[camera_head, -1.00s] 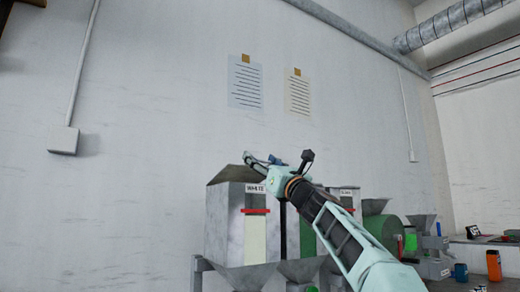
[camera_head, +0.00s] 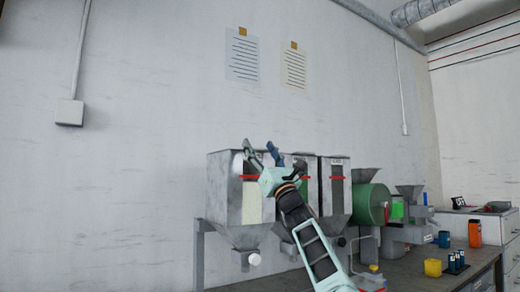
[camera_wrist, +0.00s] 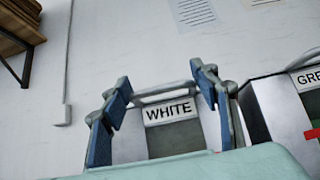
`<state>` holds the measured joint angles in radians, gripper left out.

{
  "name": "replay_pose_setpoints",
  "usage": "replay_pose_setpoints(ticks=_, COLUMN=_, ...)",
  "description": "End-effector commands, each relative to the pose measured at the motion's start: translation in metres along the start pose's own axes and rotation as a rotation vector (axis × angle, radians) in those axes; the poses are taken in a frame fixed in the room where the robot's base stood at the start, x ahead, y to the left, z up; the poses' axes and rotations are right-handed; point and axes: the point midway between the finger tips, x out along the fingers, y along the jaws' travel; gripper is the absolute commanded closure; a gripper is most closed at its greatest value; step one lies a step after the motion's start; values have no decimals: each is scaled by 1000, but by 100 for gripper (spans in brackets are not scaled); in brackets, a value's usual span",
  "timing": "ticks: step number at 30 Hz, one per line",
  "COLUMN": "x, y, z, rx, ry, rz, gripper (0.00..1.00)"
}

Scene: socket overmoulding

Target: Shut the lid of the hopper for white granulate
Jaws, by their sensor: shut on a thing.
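The white-granulate hopper (camera_head: 224,198) is a grey metal box on a stand at the left of the row. Its WHITE label (camera_wrist: 170,111) shows in the wrist view. Its lid (camera_wrist: 165,96) shows as a pale bar just above the label, and no raised lid stands above the hopper in the head view. My gripper (camera_head: 261,148) is at the top front of this hopper. In the wrist view its two blue-padded fingers (camera_wrist: 165,105) stand wide apart, one at each end of the pale bar, shut on it. The exact contact is hard to see.
Another hopper (camera_head: 335,185) and a green drum machine (camera_head: 371,203) stand to the right. A workbench (camera_head: 415,265) carries a yellow cup (camera_head: 432,268) and an orange container (camera_head: 474,233). The wall above the hoppers is clear except for posters (camera_head: 242,55).

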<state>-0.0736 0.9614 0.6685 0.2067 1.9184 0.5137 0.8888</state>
Motion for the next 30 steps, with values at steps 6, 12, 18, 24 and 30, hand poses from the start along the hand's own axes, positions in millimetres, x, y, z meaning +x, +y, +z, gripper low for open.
replay_pose_setpoints(ticks=6, x=-5, y=0, z=-14, rx=1, ry=2, rz=2, gripper=88)
replay_pose_setpoints(ticks=12, x=-6, y=-1, z=-16, rx=1, ry=5, rz=1, gripper=88)
replay_pose_setpoints(ticks=18, x=-6, y=-1, z=-17, rx=0, ry=7, rz=0, gripper=37)
replay_pose_setpoints(ticks=24, x=-5, y=-2, z=-11, rx=-1, ry=1, rz=-2, gripper=37)
replay_pose_setpoints(ticks=30, x=-5, y=-4, z=-9, rx=1, ry=-1, rz=-3, gripper=37)
